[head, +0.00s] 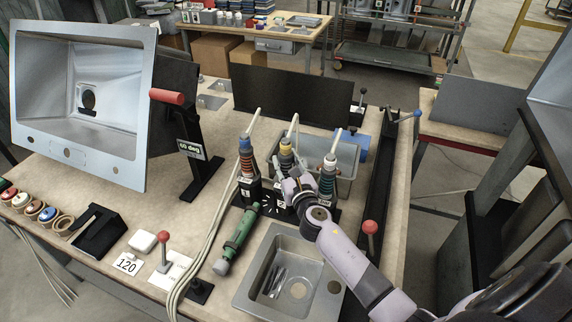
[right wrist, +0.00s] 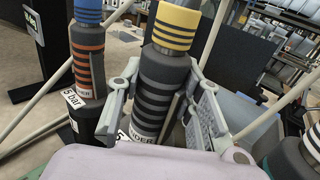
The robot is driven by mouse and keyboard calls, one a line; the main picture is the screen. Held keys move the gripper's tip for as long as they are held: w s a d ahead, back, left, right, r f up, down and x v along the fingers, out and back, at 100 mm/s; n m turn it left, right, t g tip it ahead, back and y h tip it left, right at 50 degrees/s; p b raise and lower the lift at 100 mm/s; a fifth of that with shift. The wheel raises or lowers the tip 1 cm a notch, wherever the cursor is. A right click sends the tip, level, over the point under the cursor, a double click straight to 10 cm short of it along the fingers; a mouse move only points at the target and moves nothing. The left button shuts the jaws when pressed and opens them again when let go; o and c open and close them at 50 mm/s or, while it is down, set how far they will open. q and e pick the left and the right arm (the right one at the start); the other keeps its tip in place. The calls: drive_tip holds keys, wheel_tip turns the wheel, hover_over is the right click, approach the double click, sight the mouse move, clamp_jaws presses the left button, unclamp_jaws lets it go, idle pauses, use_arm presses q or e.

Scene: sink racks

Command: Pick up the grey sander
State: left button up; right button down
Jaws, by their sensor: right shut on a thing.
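The grey sander (head: 286,163) stands upright in the middle of a row of three tools, with a yellow band near its top and a cable above it. In the right wrist view the sander (right wrist: 163,85) shows its dark ribbed grey body between my fingers. My right gripper (right wrist: 160,108) is shut on its body; in the head view the gripper (head: 298,188) is partly hidden by my own wrist. The sander's lower end is hidden. My left gripper is not in view.
An orange-striped tool (head: 246,165) stands close on the left, another tool (head: 328,175) close on the right. A green tool (head: 238,238) lies in front. A metal sink (head: 245,300) is at the bench front. A grey bin (head: 348,152) stands behind. Cables hang over the row.

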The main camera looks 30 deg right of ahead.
sight(286, 140)
wheel_tip(286, 140, up, 8)
drive_tip(key=p, duration=0.3)
wheel_tip(286, 140, up, 11)
drive_tip(key=p, duration=0.1)
drive_tip(key=shift+f+p, duration=0.15)
drive_tip(key=shift+p, duration=0.25)
drive_tip(key=shift+p, duration=0.3)
